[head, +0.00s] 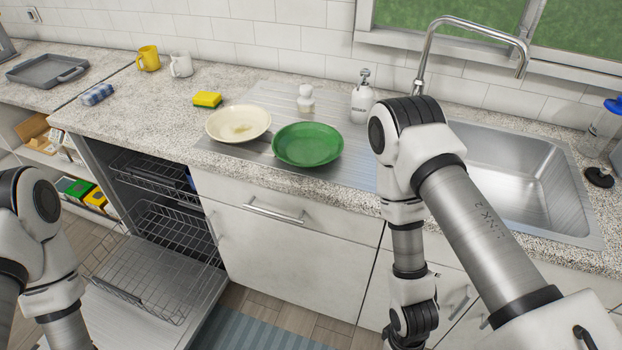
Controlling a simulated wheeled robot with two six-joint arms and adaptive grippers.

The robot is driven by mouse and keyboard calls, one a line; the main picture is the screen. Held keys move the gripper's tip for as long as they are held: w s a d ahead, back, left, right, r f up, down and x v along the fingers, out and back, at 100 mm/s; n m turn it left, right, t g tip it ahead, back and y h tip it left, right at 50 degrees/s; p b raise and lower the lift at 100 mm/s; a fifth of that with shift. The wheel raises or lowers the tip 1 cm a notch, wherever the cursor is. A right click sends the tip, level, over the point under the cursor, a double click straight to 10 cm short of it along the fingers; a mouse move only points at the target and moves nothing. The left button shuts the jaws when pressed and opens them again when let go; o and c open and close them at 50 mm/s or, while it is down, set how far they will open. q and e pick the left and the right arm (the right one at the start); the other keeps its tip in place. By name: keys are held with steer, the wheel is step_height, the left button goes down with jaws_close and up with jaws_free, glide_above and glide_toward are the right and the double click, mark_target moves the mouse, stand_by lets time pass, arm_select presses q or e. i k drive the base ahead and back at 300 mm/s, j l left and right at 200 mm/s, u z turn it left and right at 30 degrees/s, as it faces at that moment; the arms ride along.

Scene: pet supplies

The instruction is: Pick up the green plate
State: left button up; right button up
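The green plate (307,145) lies on the steel drainboard beside the sink, near the counter's front edge. A cream plate (238,123) with a small mark in its middle sits to its left, very close to it. My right arm stands in front of the sink, to the right of the green plate, and bends down below the counter edge. My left arm is at the lower left, in front of the open dishwasher. Neither gripper shows in the head view. Nothing covers the green plate.
The dishwasher (150,285) is open with its lower rack out at the left. A yellow sponge (207,99), a soap dispenser (362,98) and a white brush (306,98) stand behind the plates. The tall faucet (474,28) and sink (520,175) are at right.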

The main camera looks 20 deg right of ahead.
mark_target(301, 144)
steer(key=i+j+z, duration=0.2)
steer(key=i+z, duration=0.2)
steer(key=i+j+z, duration=0.85)
